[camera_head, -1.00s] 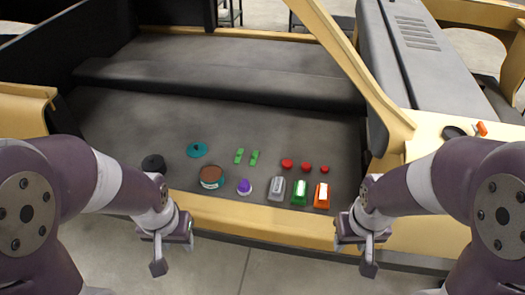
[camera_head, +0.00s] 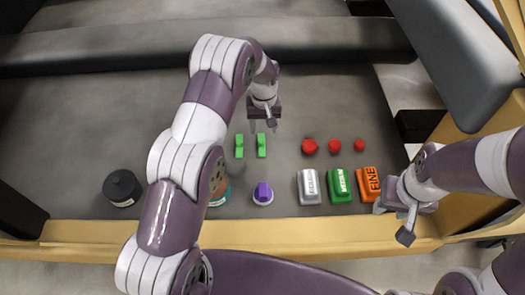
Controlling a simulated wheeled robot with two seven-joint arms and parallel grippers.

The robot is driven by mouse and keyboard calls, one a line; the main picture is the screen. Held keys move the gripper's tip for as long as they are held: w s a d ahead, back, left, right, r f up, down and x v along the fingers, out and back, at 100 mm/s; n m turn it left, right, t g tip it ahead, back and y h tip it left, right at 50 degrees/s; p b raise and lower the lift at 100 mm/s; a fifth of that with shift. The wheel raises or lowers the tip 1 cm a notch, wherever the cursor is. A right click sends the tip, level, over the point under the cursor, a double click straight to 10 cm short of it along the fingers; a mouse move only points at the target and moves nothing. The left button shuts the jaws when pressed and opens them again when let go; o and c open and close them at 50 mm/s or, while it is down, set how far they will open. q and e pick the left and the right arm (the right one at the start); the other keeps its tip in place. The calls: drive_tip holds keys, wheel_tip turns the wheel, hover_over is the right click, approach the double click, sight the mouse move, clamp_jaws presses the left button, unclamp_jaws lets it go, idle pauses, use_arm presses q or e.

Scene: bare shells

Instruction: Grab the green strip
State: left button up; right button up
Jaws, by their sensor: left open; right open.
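Two short green strips lie side by side on the dark grey surface: a left green strip (camera_head: 239,147) and a right green strip (camera_head: 261,145). My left gripper (camera_head: 263,126) reaches over from the front left and hangs just beyond the far ends of the strips, with its fingers apart and nothing between them. Whether its tips touch the surface, I cannot tell. My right gripper (camera_head: 398,222) is open and empty at the front right, near the wooden edge and the orange block.
In front stand a purple-topped item (camera_head: 263,193), a grey block (camera_head: 309,187), a green block (camera_head: 340,185) and an orange block (camera_head: 369,184). Red caps (camera_head: 309,146) lie right of the strips. A black round item (camera_head: 122,187) is at left. My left arm partly hides a brown-topped jar (camera_head: 220,190).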

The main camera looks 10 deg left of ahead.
sight(262, 148)
use_arm(q)
drive_tip(key=f, duration=0.6)
drive_tip(key=f+b, duration=0.1)
drive_tip(key=f, duration=0.3)
drive_tip(key=shift+a, duration=0.4)
drive_tip(key=shift+r, duration=0.15)
clamp_jaws()
